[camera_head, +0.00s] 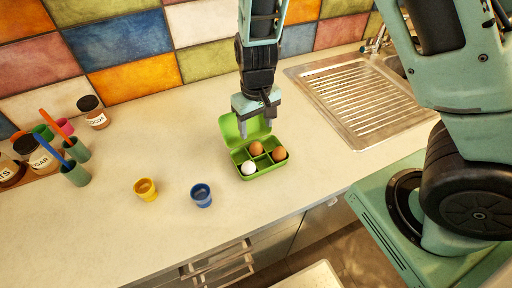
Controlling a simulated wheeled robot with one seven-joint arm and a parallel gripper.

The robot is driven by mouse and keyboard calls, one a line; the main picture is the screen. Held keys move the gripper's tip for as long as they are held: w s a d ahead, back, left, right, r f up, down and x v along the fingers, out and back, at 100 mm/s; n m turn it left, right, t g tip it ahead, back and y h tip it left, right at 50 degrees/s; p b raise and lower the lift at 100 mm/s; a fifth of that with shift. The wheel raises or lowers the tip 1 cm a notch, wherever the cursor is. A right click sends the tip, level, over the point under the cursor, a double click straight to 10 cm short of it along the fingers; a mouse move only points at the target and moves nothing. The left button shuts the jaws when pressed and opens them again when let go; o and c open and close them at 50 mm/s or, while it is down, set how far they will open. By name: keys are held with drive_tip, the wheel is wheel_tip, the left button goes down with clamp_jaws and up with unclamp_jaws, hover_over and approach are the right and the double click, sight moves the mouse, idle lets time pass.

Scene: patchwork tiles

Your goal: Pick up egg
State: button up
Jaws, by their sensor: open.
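Three eggs lie in separate compartments of an open green egg box (265,167) on the counter. A white egg (248,168) is at the front left, a brown egg (256,148) is behind it, and another brown egg (279,154) is at the right. My gripper (257,128) points down above the back of the box, in front of its raised lid. It is open with nothing between its fingers. Its exact height above the eggs is hard to tell.
A yellow cup (146,189) and a blue cup (201,195) stand left of the box. Jars, including a cocoa jar (93,112), and green holders (76,173) stand far left. A metal drainboard (360,100) is at right. The counter's front middle is clear.

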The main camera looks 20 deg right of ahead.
sight(256, 143)
drive_tip(key=shift+s+a+f+p, duration=0.1)
drive_tip(key=shift+f+p, duration=0.7)
drive_tip(key=shift+f, duration=2.9)
drive_tip(key=c, duration=1.1)
